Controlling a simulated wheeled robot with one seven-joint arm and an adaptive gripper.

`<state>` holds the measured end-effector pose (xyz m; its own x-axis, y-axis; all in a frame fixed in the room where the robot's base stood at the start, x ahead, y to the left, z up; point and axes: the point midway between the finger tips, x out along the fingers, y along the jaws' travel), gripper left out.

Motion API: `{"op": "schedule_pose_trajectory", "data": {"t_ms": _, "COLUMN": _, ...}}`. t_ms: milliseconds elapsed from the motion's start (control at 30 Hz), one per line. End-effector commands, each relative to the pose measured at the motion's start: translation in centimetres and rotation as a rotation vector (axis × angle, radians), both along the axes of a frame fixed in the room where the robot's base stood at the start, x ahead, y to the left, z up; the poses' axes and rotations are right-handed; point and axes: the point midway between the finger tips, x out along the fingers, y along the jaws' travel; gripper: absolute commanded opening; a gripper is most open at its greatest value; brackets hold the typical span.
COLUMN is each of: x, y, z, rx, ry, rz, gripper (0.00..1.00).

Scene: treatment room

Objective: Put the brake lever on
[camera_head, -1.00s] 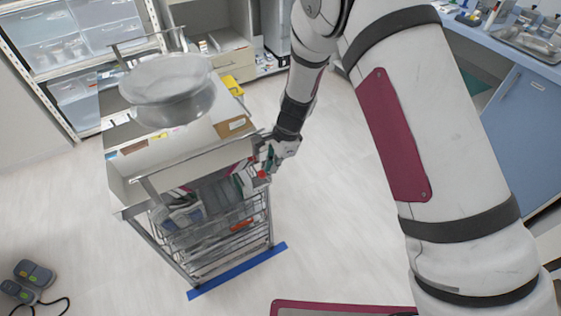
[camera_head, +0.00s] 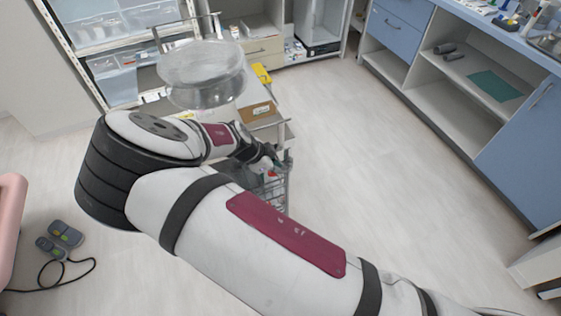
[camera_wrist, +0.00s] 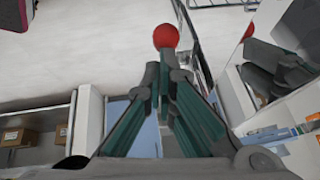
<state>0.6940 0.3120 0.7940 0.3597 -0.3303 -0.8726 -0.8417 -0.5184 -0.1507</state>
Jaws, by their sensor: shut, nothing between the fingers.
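The trolley (camera_head: 285,190) stands beyond my arm, with much of its front and lower part hidden. A red ball-shaped knob (camera_wrist: 166,36), which looks like the end of the brake lever, shows just past my fingertips in the wrist view; its shaft cannot be made out. My gripper (camera_wrist: 165,66) is shut with nothing between its fingers, its tips close to the knob; I cannot tell whether they touch. In the head view my gripper (camera_head: 273,160) is small at the trolley's right side. A shiny side panel (camera_wrist: 232,95) mirrors the gripper and knob.
A clear basin (camera_head: 200,70) and a cardboard box (camera_head: 258,111) are on the trolley top. Blue cabinets (camera_head: 520,140) line the right; the floor between is clear. A foot pedal (camera_head: 62,238) with a cable lies at lower left, near a pink edge (camera_head: 10,225).

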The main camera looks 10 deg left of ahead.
Motion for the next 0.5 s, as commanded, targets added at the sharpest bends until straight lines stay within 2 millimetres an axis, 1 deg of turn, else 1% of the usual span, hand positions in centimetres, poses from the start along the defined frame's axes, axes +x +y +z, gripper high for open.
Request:
{"op": "schedule_pose_trajectory", "data": {"t_ms": 200, "x": -0.4, "y": 0.8, "z": -1.0, "rx": 0.008, "ry": 0.006, "rz": -0.004, "gripper": 0.00}}
{"op": "schedule_pose_trajectory", "data": {"t_ms": 500, "x": -0.8, "y": 1.2, "z": -1.8, "rx": 0.009, "ry": 0.006, "rz": -0.003, "gripper": 0.00}}
